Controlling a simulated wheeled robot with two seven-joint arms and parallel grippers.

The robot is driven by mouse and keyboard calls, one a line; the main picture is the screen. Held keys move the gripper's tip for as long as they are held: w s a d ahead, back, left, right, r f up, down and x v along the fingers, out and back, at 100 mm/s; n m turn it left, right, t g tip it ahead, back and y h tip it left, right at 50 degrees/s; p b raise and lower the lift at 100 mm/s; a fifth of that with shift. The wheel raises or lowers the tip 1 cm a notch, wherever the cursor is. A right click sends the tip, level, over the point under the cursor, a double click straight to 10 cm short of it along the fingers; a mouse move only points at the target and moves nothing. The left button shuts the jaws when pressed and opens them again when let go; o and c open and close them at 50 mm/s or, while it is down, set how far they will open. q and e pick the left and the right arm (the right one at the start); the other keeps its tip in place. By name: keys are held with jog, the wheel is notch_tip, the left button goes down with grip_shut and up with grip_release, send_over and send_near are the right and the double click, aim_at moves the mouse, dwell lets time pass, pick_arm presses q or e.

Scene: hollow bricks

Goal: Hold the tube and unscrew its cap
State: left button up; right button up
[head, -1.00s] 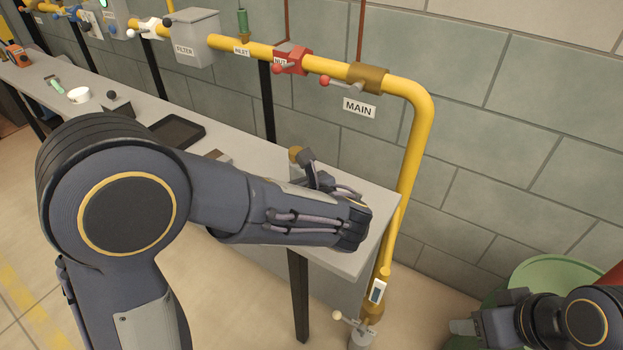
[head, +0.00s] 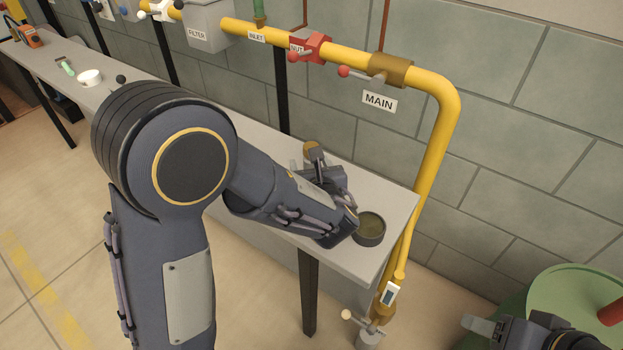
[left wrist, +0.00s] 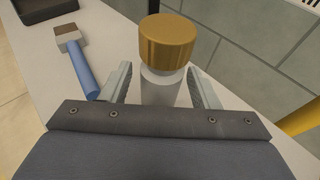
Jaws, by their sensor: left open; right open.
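The tube (left wrist: 160,88) stands upright on the bench, pale, with a wide gold cap (left wrist: 164,42) on top. In the left wrist view it is between the two fingers of my left gripper (left wrist: 159,76). The fingers are open, and a gap shows at least on the right side. In the head view the gold cap (head: 310,150) shows just beyond my left gripper (head: 316,172), while the tube's body is mostly hidden by the hand. My right gripper (head: 482,327) is low at the bottom right, open, empty and away from the bench.
A round dark dish (head: 370,230) sits near the bench's right end (head: 399,205). A blue-handled brush (left wrist: 82,70) and a dark tray (left wrist: 62,8) lie left of the tube. A yellow pipe (head: 436,150) runs behind and down the bench's right end. A green bin (head: 570,290) stands right.

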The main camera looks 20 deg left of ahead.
pick_arm(q)
jog(key=shift+w+a+f, duration=0.1)
jog(key=shift+w+a, duration=0.1)
jog(key=shift+w, duration=0.2)
grip_shut()
